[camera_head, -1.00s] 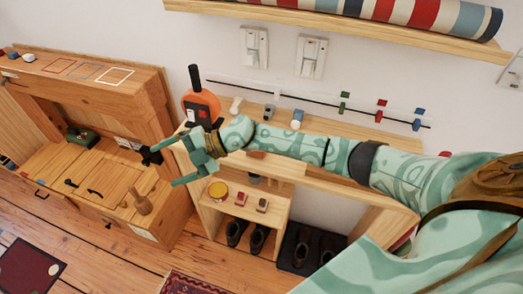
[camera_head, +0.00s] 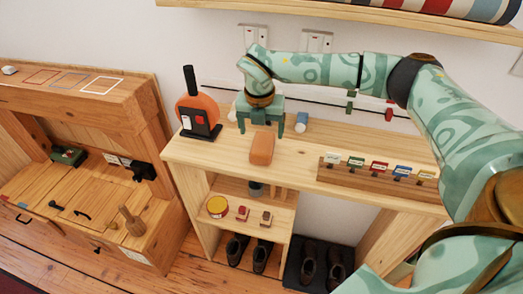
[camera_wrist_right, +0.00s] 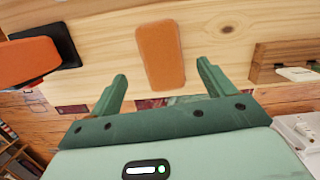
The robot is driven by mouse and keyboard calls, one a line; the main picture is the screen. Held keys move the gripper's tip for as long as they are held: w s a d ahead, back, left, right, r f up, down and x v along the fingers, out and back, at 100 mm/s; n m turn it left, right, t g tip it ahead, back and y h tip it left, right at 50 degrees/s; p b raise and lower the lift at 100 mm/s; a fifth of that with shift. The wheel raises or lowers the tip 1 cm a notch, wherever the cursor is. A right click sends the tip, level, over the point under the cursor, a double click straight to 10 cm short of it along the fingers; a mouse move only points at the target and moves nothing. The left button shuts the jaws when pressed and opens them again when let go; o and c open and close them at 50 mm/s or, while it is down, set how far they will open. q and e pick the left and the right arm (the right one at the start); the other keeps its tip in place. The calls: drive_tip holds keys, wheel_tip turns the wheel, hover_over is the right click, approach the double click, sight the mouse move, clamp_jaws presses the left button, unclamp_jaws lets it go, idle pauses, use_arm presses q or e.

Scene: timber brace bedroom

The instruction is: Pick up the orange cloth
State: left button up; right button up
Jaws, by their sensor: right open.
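The orange cloth (camera_head: 262,148) is a small folded, rounded block lying on the light wooden shelf top, near its front edge. My right gripper (camera_head: 261,126) is open and empty just behind and above it, fingers pointing down. In the right wrist view the cloth (camera_wrist_right: 161,55) lies beyond and between the two spread fingers of the gripper (camera_wrist_right: 162,85), apart from both. My left gripper is not in view.
An orange round object with a black stand (camera_head: 199,115) stands left of the cloth. A wooden rack (camera_head: 378,172) with several coloured tags lies to the right. A small white-and-blue cylinder (camera_head: 301,122) stands behind. The wood around the cloth is bare.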

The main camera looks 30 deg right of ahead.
sight(263, 142)
drive_tip(key=shift+w+f, duration=0.1)
drive_tip(key=shift+f, duration=0.55)
drive_tip(key=f, duration=0.1)
drive_tip(key=f+b, duration=0.1)
drive_tip(key=f, duration=0.1)
drive_tip(key=f+b, duration=0.1)
drive_tip(key=f, duration=0.1)
drive_tip(key=shift+d+f, duration=0.15)
drive_tip(key=shift+d, duration=0.2)
drive_tip(key=c, duration=1.1)
drive_tip(key=shift+r, duration=0.25)
drive_tip(key=shift+r, duration=0.25)
wheel_tip(263, 142, up, 3)
drive_tip(key=shift+w+f+p, duration=0.1)
drive_tip(key=shift+f+p, duration=0.1)
drive_tip(key=shift+p, duration=0.5)
drive_tip(key=s+d+r+p, duration=0.1)
drive_tip(key=s+d+r, duration=0.1)
drive_tip(key=s+r, duration=0.1)
drive_tip(key=s+d+r+p, duration=0.2)
drive_tip(key=s+r, duration=0.1)
drive_tip(key=s, duration=0.2)
drive_tip(key=s+d+r+p, duration=0.1)
drive_tip(key=s+d+r, duration=0.1)
drive_tip(key=s+r, duration=0.1)
drive_tip(key=shift+s+d+r+p, duration=0.1)
drive_tip(key=shift+s+r+p, duration=0.3)
drive_tip(key=shift+s, duration=0.45)
